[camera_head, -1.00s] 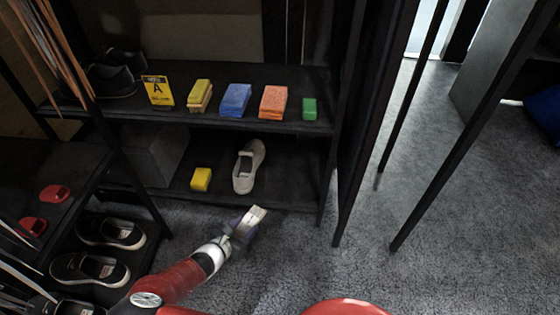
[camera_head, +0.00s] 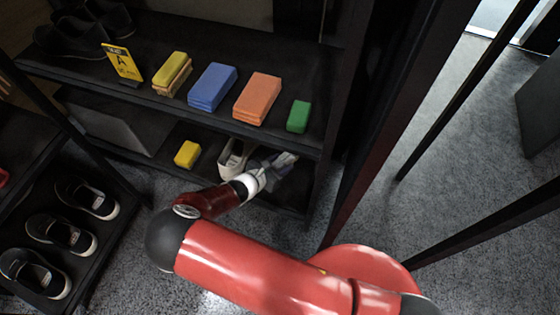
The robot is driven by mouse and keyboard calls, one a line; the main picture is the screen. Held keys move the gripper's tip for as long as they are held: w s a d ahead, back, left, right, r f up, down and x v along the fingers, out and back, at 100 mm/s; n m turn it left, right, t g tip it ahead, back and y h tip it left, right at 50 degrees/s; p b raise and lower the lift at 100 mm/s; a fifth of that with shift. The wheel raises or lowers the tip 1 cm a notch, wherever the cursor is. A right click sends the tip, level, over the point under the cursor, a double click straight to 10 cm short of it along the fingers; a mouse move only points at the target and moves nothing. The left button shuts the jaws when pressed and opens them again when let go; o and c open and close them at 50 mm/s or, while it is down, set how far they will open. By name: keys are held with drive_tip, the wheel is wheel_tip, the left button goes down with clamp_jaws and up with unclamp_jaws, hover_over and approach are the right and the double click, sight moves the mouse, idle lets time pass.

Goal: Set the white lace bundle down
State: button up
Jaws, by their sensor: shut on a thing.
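My gripper (camera_head: 274,168) is at the lower shelf of the black rack, just right of a pale slip-on shoe (camera_head: 232,160). It is shut on the white lace bundle (camera_head: 287,158), which shows only as a small pale patch at the fingertips. My wrist and fingers hide part of the shoe's right side and the shelf around them. I cannot tell whether the bundle touches the shelf.
A yellow block (camera_head: 187,154) lies left of the shoe. The upper shelf (camera_head: 215,122) holds yellow, blue, orange and green blocks and a yellow sign (camera_head: 123,64), close above my gripper. Dark rack posts stand to the right. Black shoes (camera_head: 62,234) sit on the left rack.

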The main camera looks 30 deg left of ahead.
wheel_tip(320, 180, down, 8)
drive_tip(key=shift+r+b, duration=0.25)
drive_tip(key=shift+b, duration=0.2)
drive_tip(key=shift+f, duration=0.15)
drive_tip(key=o, duration=1)
drive_tip(key=shift+o, duration=0.2)
drive_tip(key=shift+r, duration=0.3)
drive_tip(key=v, duration=1.2)
drive_tip(key=shift+f+p, duration=0.1)
drive_tip(key=shift+p, duration=0.25)
